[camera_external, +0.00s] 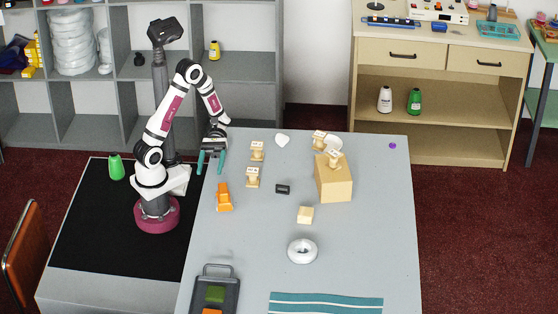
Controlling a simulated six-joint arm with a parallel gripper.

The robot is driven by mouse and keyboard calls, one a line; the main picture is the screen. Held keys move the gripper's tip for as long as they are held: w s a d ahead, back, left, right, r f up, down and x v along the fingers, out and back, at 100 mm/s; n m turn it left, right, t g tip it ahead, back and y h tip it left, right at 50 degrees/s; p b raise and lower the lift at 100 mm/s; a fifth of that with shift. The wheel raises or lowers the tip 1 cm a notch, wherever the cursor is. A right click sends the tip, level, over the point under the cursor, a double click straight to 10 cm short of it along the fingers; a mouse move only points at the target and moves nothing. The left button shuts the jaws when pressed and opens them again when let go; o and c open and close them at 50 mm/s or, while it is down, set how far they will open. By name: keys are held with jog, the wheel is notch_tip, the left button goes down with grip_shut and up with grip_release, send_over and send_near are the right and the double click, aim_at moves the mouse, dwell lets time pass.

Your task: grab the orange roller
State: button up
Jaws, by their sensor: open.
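An orange object (224,198), which looks like the orange roller, lies on the grey table (360,240) near its left edge. Its exact shape is too small to make out. My gripper (211,166) points down with its two teal fingers apart, above the table's left edge. It is empty and appears behind the orange object, farther from the camera and slightly left, not touching it.
Beige stamp-like pieces (257,151) stand just right of my gripper. A tan box (333,185), a small beige block (305,215), a black item (283,189) and a white ring (302,251) lie farther right. A dark tray (229,290) sits at the front left.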

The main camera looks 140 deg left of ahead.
aim_at(223, 193)
jog(key=a+n+t+y, duration=0.1)
jog(key=s+a+n+t+y, duration=0.1)
jog(key=a+n+t, duration=0.1)
jog(key=a+n, duration=0.1)
jog(key=shift+s+f+t+y, duration=0.3)
jog(key=shift+s+t+y, duration=0.1)
jog(key=x, duration=1.5)
jog(key=shift+w+f, duration=0.2)
jog(key=shift+w, duration=0.25)
grip_shut()
